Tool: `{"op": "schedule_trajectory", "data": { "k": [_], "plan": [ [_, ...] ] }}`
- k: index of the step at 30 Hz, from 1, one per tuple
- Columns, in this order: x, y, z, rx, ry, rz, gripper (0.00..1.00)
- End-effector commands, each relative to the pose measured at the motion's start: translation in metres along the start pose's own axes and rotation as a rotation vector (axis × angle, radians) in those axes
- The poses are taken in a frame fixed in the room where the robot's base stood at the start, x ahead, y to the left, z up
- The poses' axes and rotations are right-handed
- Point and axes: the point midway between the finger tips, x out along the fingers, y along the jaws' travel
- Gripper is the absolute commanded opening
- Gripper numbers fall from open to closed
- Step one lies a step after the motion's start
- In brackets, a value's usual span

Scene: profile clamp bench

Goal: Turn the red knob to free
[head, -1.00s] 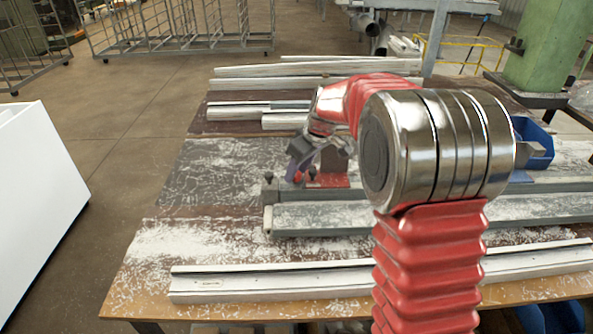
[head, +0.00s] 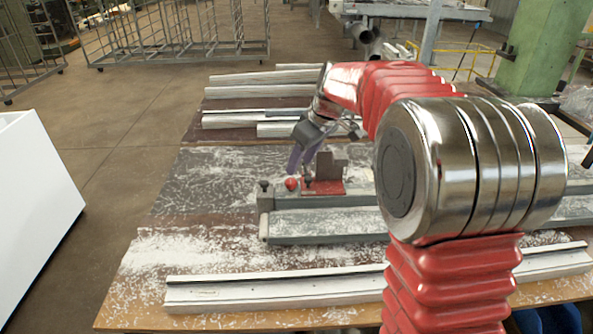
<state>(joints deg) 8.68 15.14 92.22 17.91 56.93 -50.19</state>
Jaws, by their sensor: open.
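The red knob (head: 291,183) shows in the head view as a small round shape near the left end of the grey clamp rail (head: 345,201). It is too small to tell which way it is turned. Beside it on the right is a red plate (head: 330,188) with a grey upright bracket (head: 328,167). My gripper (head: 301,160) is open, its purple fingers pointing down just above and behind the knob in the picture. It looks empty and apart from the knob, though the exact gap is hard to judge.
A black knob (head: 264,185) stands at the rail's left end. Pale profiles lie at the bench's back (head: 258,92) and front (head: 275,290). White chips litter the bench (head: 190,245). My arm hides the right side. The bench's left part is free of large objects.

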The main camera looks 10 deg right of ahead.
Motion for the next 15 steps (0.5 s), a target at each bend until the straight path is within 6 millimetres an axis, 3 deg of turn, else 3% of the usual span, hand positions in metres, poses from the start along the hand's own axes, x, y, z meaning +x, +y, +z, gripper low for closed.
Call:
{"op": "schedule_trajectory", "data": {
  "k": [6,15],
  "plan": [
    [-0.037,0.001,-0.001,0.000,0.003,0.002,0.45],
    [-0.054,0.000,0.000,0.000,0.000,0.000,0.45]
  ]
}}
